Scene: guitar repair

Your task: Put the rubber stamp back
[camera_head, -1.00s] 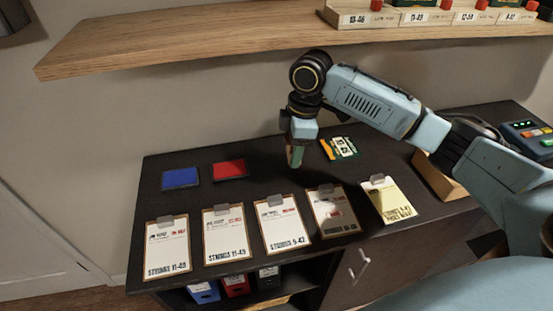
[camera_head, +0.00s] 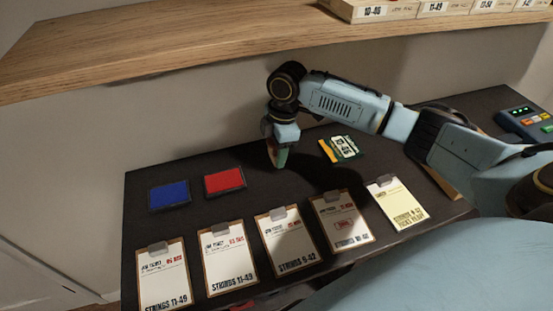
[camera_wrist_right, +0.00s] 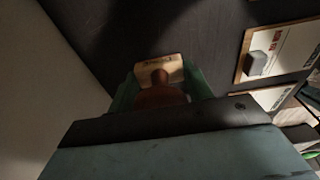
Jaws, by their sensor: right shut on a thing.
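My right gripper (camera_head: 277,158) hangs fingers-down over the dark tabletop, to the right of the red ink pad (camera_head: 225,181). In the wrist view it (camera_wrist_right: 160,88) is shut on the rubber stamp (camera_wrist_right: 158,70), with a green finger on each side of its brown handle. The stamp's pale wooden base shows beyond the fingertips. In the head view the stamp is mostly hidden by the fingers. It appears to be above the table, though the exact gap is hard to tell. A blue ink pad (camera_head: 169,194) lies left of the red one. My left gripper is not in view.
Several clipboards, including one with a red mark (camera_head: 341,222), line the front of the dark table (camera_head: 205,155). A green-and-yellow string pack (camera_head: 341,149) lies behind my gripper's right side. A wooden shelf (camera_head: 180,45) overhangs the back. A device with buttons (camera_head: 525,124) stands far right.

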